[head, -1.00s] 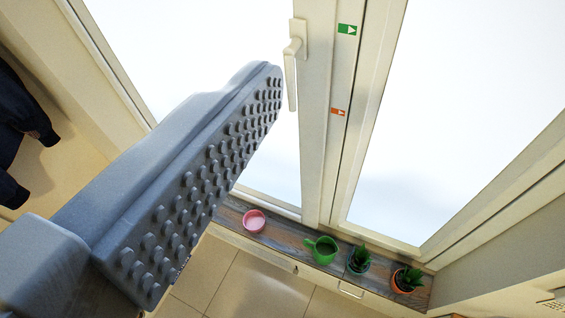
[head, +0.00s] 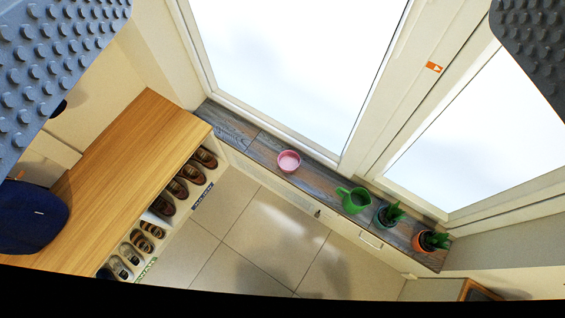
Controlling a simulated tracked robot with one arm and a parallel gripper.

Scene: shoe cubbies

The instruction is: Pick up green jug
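The green jug (head: 354,201) stands on the dark wooden window ledge (head: 323,186), between a pink bowl and a plant in a teal pot. Its handle points to the left. My gripper (head: 310,60) is open, with one studded finger at the upper left and the other at the upper right corner. Nothing is between the fingers. The jug is well beyond and below them, not touched.
The pink bowl (head: 289,162) and two potted plants, teal (head: 389,214) and orange (head: 430,241), share the ledge. A wooden bench (head: 137,165) with shoes under it and a dark blue bag (head: 30,220) is at left. The tiled floor (head: 262,235) is clear.

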